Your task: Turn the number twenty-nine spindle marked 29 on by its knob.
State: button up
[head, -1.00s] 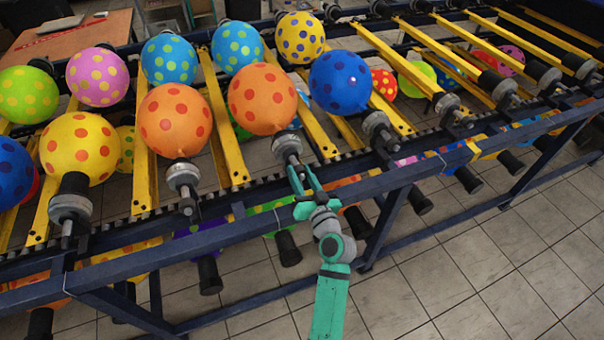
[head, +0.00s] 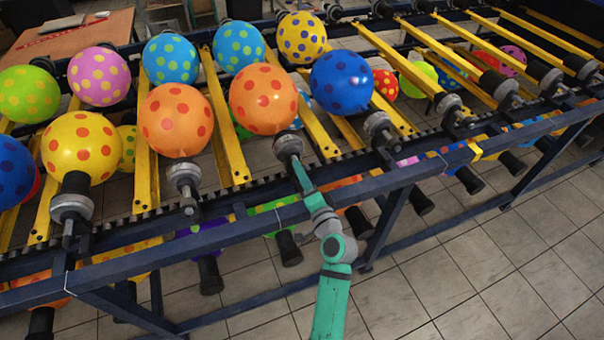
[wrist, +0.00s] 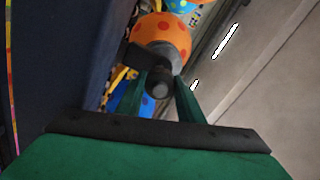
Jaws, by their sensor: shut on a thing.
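The spindle (head: 289,146) is a grey and black cylinder on the near rail, with an orange balloon with red dots (head: 263,99) on its far end. My gripper (head: 298,168) is at the near end of this spindle. In the wrist view the two green fingers (wrist: 165,90) stand on either side of the spindle's round dark knob (wrist: 159,88), and the gripper is shut on it. The orange balloon (wrist: 162,34) shows beyond the knob. I cannot read a number 29 in either view.
Neighbouring spindles stand left (head: 184,178) and right (head: 379,127) along the rail. A blue balloon (head: 341,82) is close on the right. The dark blue frame beam (head: 250,225) runs under my arm. Open tiled floor (head: 470,265) lies at the lower right.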

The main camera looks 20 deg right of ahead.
jog(key=shift+d+m, duration=0.3)
jog(key=shift+m, duration=0.2)
jog(key=shift+s+a+m, duration=0.1)
jog(key=shift+a+m, duration=0.15)
jog(key=shift+m, duration=0.05)
jog(key=o, duration=1.1)
jog(key=s, duration=1)
jog(key=shift+s+d, duration=0.15)
jog(key=shift+s, duration=0.25)
jog(key=shift+s+d, duration=0.1)
